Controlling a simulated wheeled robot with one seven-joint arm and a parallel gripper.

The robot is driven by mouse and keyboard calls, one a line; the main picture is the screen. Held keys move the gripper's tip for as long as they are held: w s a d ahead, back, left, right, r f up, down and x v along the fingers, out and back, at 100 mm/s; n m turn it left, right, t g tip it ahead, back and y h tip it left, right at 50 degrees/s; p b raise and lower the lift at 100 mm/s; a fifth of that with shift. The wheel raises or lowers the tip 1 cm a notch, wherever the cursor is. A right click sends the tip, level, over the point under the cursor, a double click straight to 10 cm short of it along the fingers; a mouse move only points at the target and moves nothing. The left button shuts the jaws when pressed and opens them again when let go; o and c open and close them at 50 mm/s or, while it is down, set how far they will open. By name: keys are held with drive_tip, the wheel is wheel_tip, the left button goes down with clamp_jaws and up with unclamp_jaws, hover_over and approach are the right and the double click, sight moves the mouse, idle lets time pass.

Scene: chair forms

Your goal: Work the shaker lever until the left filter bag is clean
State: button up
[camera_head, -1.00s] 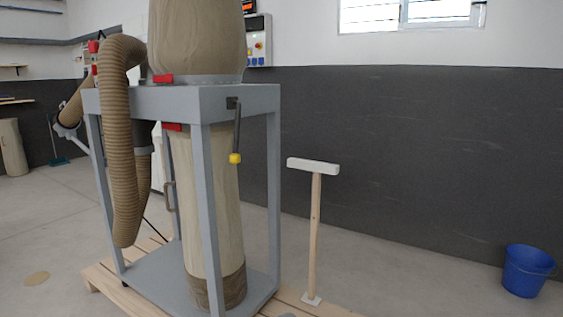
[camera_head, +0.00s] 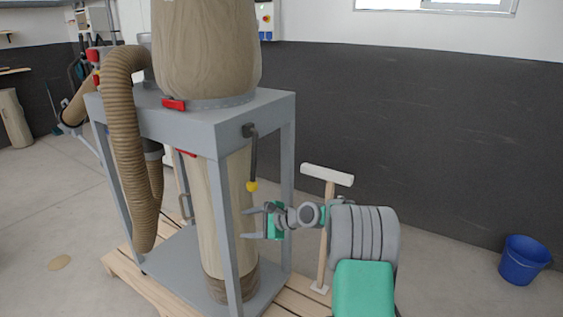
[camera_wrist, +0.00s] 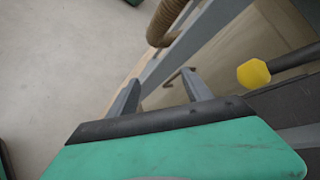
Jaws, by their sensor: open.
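The shaker lever (camera_head: 252,160) hangs down from the right end of the grey frame's top and ends in a yellow knob (camera_head: 252,186). The yellow knob also shows in the wrist view (camera_wrist: 253,73), to the right of my fingers. My gripper (camera_head: 246,222) is open and empty, below the knob and apart from it. In the wrist view my two fingers (camera_wrist: 163,92) are spread with nothing between them. The upper filter bag (camera_head: 205,50) is tan and dusty-looking. A lower tan bag (camera_head: 205,205) hangs inside the frame, partly hidden by a leg. I cannot tell which is the left one.
The grey frame (camera_head: 225,122) stands on a wooden pallet (camera_head: 150,290). A ribbed hose (camera_head: 122,130) hangs at its left. A T-shaped wooden post (camera_head: 327,174) stands behind my arm. A blue bucket (camera_head: 523,260) is at the far right. Floor is clear between post and bucket.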

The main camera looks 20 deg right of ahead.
sight(257, 187)
drive_tip(key=d+r+m+t+y+p, duration=0.2)
drive_tip(key=d+r+m+t+p, duration=0.3)
drive_tip(key=d+r+m+p, duration=0.45)
drive_tip(key=shift+m, duration=0.35)
drive_tip(key=w+a+f+b, duration=0.1)
drive_tip(key=w+b, duration=0.1)
drive_tip(key=w, duration=0.1)
drive_tip(key=w+a+f+b, duration=0.1)
drive_tip(key=w+b, duration=0.1)
drive_tip(key=w, duration=0.1)
drive_tip(key=w+a+f+b, duration=0.1)
drive_tip(key=w+a+b, duration=0.1)
drive_tip(key=w+b, duration=0.1)
drive_tip(key=shift+w, duration=0.25)
drive_tip(key=shift+w+a+r, duration=0.25)
drive_tip(key=shift+w, duration=0.15)
drive_tip(key=shift+r, duration=0.1)
drive_tip(key=shift+c, duration=0.4)
drive_tip(key=c, duration=0.8)
drive_tip(key=o, duration=0.5)
